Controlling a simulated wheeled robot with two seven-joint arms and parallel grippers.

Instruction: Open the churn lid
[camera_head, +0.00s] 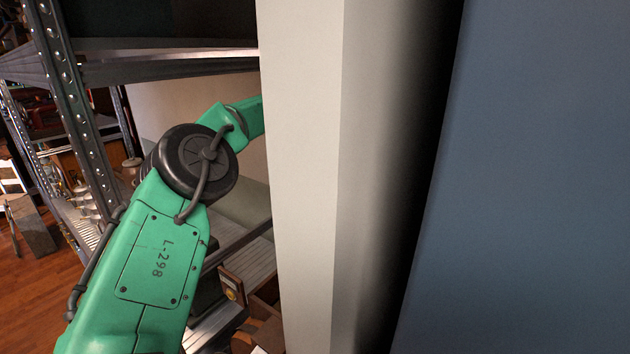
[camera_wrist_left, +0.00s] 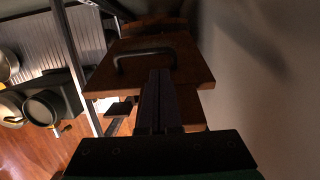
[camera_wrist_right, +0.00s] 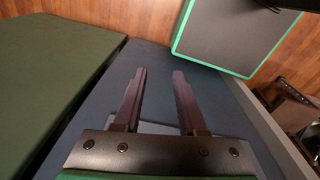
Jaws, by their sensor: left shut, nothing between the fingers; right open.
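In the left wrist view, a brown wooden board with a dark bar handle (camera_wrist_left: 145,54) lies just ahead of my left gripper (camera_wrist_left: 159,74). It looks like the churn lid (camera_wrist_left: 190,65), though the churn's body is mostly hidden beneath it. My left gripper is shut and empty, its fingertips close to or overlapping the handle; I cannot tell if they touch. In the head view my left arm reaches behind a pale post, which hides that gripper. My right gripper (camera_wrist_right: 159,73) is open and empty above a blue surface, away from the lid.
The pale post (camera_head: 305,180) and a blue panel (camera_head: 530,180) fill the right of the head view. Metal shelving (camera_head: 75,110) stands at left. Pans (camera_wrist_left: 42,107) hang or rest left of the lid. A dark green surface (camera_wrist_right: 50,80) lies beside my right gripper.

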